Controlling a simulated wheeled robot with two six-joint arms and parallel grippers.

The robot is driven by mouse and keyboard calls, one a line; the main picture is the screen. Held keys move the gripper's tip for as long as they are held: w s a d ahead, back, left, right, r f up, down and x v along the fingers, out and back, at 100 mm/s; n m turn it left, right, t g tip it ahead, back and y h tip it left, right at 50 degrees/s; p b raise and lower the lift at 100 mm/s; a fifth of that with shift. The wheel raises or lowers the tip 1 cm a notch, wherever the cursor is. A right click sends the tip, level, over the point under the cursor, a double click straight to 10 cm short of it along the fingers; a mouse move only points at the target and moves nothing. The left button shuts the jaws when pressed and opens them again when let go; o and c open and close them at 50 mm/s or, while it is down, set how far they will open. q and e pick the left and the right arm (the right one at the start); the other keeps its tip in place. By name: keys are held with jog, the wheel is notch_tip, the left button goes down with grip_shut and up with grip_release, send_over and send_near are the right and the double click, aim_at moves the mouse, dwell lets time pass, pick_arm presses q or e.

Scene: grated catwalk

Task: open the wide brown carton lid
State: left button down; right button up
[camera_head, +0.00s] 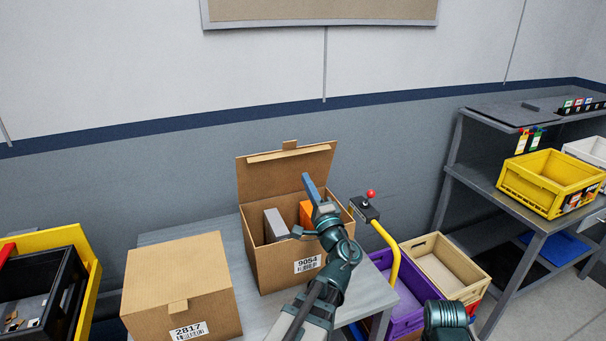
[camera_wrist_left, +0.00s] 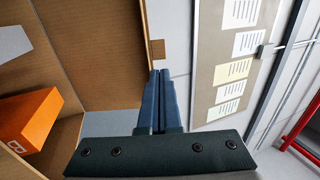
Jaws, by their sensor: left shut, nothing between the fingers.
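The brown carton marked 9054 (camera_head: 275,262) stands on a grey table with its lid (camera_head: 262,178) raised upright at the back. A grey box (camera_head: 275,225) and an orange box (camera_head: 306,212) stand inside it. My left gripper (camera_head: 307,178) is above the carton's right part, in front of the lid's right side. Its blue fingers (camera_wrist_left: 158,75) are shut and empty. In the left wrist view the lid (camera_wrist_left: 95,55) lies left of the fingers, its small tab (camera_wrist_left: 157,48) just beyond the tips; contact cannot be told. My right gripper is not visible.
A closed carton marked 2817 (camera_head: 180,280) stands to the left. A black crate (camera_head: 40,290) is at far left. A red-knobbed lever (camera_head: 371,195), a purple crate (camera_head: 405,312) and a wooden crate (camera_head: 450,265) are to the right. A shelf holds a yellow crate (camera_head: 545,195).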

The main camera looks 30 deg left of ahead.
aim_at(289, 144)
pick_arm(q)
jog(key=p+x, duration=0.3)
jog(key=x, duration=0.9)
jog(key=shift+w+a+r+p, duration=0.25)
jog(key=shift+r+p, duration=0.05)
jog(key=shift+p, duration=0.45)
jog(key=w+a+r+g+h+p, duration=0.1)
jog(key=w+a+g+h+p, duration=0.2)
jog(key=w+a+p, duration=0.6)
jog(key=shift+w+a+r+g+h+p, duration=0.2)
jog(key=shift+a+g+h+p, duration=0.35)
jog(key=shift+a+p, duration=0.8)
jog(key=shift+d, duration=0.25)
jog(key=shift+p, duration=0.3)
